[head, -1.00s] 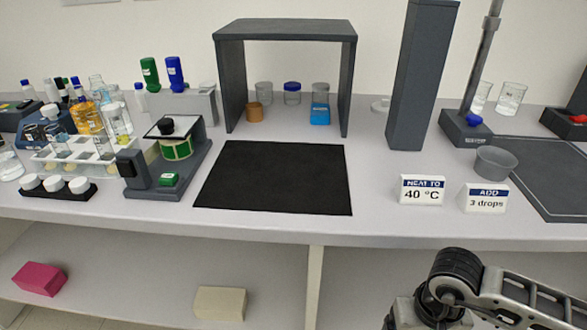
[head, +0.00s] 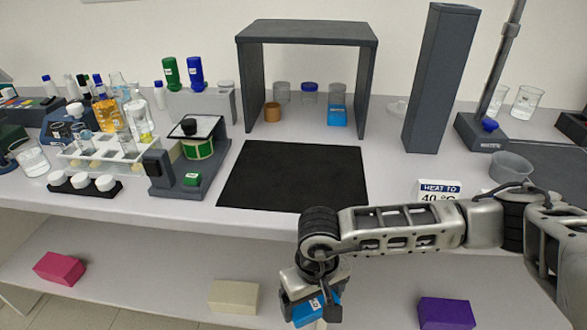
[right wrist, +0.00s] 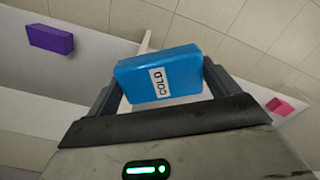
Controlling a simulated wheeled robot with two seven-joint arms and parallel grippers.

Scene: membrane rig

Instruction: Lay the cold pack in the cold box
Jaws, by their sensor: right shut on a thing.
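The cold pack (right wrist: 160,72) is a blue block with a white COLD label. In the right wrist view it sits between the two fingers of my right gripper (right wrist: 158,88), which is shut on it. In the head view the pack (head: 316,310) hangs below the right wrist, at the bottom centre, in front of the bench edge and the lower shelf. My left gripper is not in view. No container in view can be clearly told as the cold box. A small blue item (head: 337,115) stands under the dark arch.
The bench holds a black mat (head: 290,177), a dark arch (head: 307,33), a tube rack (head: 105,152) and a small machine (head: 178,178) at left. Pink (head: 60,268), cream (head: 234,296) and purple (head: 446,313) blocks lie on the lower shelf. The mat is bare.

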